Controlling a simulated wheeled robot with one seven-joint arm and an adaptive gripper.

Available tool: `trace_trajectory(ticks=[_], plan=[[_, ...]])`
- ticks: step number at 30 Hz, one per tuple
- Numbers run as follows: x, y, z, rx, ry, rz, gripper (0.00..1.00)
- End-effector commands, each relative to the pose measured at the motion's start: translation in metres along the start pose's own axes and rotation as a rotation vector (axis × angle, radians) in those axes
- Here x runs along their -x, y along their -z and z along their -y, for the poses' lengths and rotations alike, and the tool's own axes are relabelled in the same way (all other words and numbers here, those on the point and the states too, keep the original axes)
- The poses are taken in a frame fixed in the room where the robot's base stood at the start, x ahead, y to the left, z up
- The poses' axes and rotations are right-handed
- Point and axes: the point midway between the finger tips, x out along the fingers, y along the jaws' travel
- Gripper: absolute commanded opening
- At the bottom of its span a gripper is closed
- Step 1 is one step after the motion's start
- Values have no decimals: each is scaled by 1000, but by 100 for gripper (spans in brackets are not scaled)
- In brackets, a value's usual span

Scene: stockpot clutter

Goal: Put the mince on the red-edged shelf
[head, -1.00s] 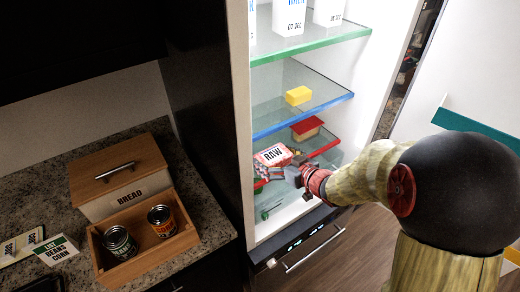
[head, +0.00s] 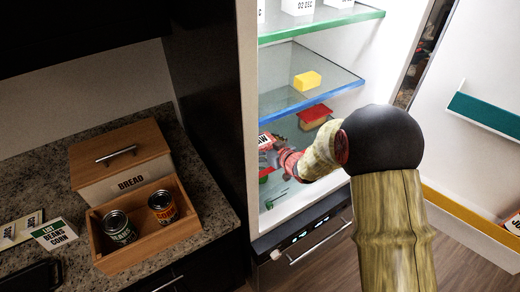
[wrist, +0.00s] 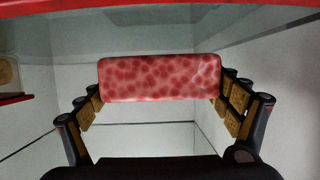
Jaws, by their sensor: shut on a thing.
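The mince is a red, mottled block (wrist: 160,78) held between the two fingers of my gripper (wrist: 160,105) in the wrist view. In the head view the mince pack (head: 265,141), its label only partly visible, is at the left end of my gripper (head: 279,153), inside the fridge. My gripper is shut on it. The red-edged shelf is mostly hidden behind my arm in the head view; a short red piece (head: 266,172) shows below the gripper. In the wrist view a red edge (wrist: 180,3) runs along the top. I cannot tell whether the mince touches a shelf.
A red-topped box (head: 315,114) stands just right of my gripper. A yellow block (head: 307,80) sits on the blue-edged shelf (head: 310,100) above. The green-edged shelf (head: 320,27) is higher. The fridge door stands open at right. Cans and a bread box (head: 125,180) are on the counter.

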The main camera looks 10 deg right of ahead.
Motion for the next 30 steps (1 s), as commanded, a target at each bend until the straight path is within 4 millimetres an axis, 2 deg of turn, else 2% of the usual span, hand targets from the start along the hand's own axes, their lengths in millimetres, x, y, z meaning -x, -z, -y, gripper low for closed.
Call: trace_trajectory(ticks=[1, 3, 15, 16, 21, 30], plan=[[-4, -12, 0, -2, -1, 2, 53], [-6, -19, 0, -1, -1, 2, 53], [-8, -22, 0, 0, -1, 0, 53], [-8, -24, 0, -1, -1, 2, 91], [-7, -23, 0, -1, -1, 2, 100], [-7, -23, 0, -1, -1, 2, 100]])
